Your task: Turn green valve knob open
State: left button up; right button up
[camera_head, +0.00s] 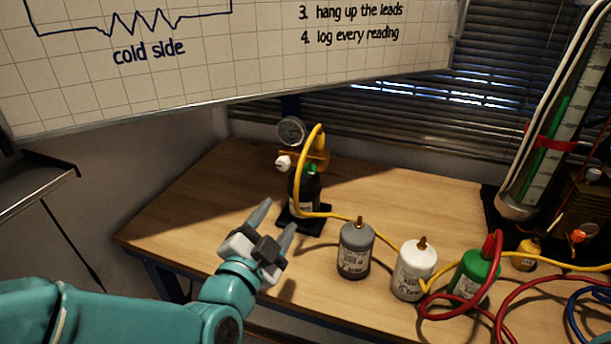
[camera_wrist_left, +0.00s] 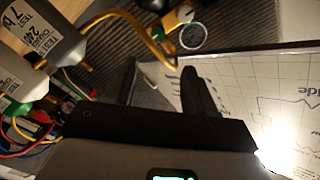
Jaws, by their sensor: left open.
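A small green valve knob (camera_head: 312,168) shows on top of a black cylinder (camera_head: 304,192), partly behind a yellow hose. A round gauge (camera_head: 291,131), a white knob (camera_head: 283,163) and a brass fitting (camera_head: 318,157) are close by. My left gripper (camera_head: 277,217) is open and empty, in front of and below the cylinder's top, pointing up toward it and apart from it. My right gripper is in no view.
The yellow hose (camera_head: 297,190) loops down to the right. A grey bottle (camera_head: 355,250), a white bottle (camera_head: 412,270) and a green bottle (camera_head: 472,275) stand right of my gripper. A whiteboard (camera_head: 240,60) hangs above. The wooden table (camera_head: 190,215) is clear at left.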

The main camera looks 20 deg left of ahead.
aim_at(308, 172)
pick_arm(q)
jog(key=w+p, duration=0.2)
jog(key=w, duration=0.3)
jog(key=w+p, duration=0.1)
jog(key=w, duration=0.4)
jog(key=w+d+p, duration=0.1)
jog(key=w+p, duration=0.1)
jog(key=w, duration=0.4)
jog(key=shift+p, duration=0.3)
grip_shut()
